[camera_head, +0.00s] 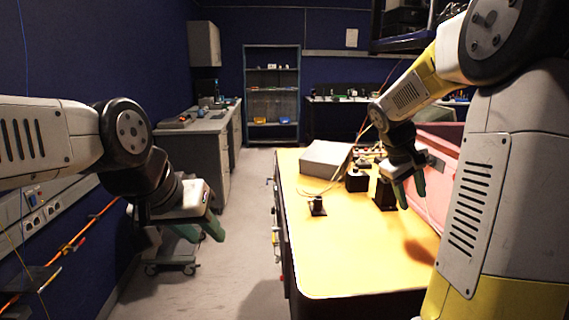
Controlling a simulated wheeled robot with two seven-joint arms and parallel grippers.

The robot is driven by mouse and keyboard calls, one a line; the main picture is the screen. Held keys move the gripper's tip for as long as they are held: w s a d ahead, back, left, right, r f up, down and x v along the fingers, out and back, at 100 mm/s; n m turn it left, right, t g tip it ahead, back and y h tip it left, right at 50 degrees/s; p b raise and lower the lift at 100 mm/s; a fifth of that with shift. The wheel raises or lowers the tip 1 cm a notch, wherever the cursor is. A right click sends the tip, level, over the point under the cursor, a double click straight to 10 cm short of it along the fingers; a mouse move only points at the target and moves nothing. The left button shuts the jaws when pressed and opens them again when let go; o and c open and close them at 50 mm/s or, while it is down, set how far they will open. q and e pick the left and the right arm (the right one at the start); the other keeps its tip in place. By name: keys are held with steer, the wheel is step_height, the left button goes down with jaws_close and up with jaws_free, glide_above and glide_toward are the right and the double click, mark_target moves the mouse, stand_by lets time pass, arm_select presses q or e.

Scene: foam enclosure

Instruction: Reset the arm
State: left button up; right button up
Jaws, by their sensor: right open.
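My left gripper (203,235) hangs in the air left of the table, above the aisle floor. Its two green fingers are apart with nothing between them. My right gripper (412,199) points down over the right side of the yellow-topped table (350,255). Its green fingers are apart and empty, beside a black block (384,194) on the table. I cannot tell whether the gripper touches that block. My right arm hides part of the table's right side.
A grey box (322,158), another black block (357,181) and a small dark part (317,206) stand on the table. A pink foam wall (440,160) lines its right side. A grey cabinet (205,145) and a shelf rack (272,95) stand behind. The table's front is clear.

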steer(key=s+a+r+m+t+y, duration=0.2)
steer(key=s+a+y, duration=0.3)
steer(key=s+a, duration=0.6)
steer(key=shift+s+a+r+t, duration=0.25)
steer(key=shift+s+r+t, duration=0.05)
steer(key=shift+s+r, duration=0.4)
steer(key=s+a, duration=0.2)
steer(key=s+a+t+y, duration=0.1)
steer(key=s+a, duration=0.1)
steer(key=s, duration=0.1)
steer(key=s+a+m+y, duration=0.1)
steer(key=s+a, duration=0.1)
steer(key=shift+s+a+t, duration=0.3)
steer(key=shift+s+a, duration=0.05)
steer(key=shift+s, duration=0.05)
steer(key=shift+c, duration=0.2)
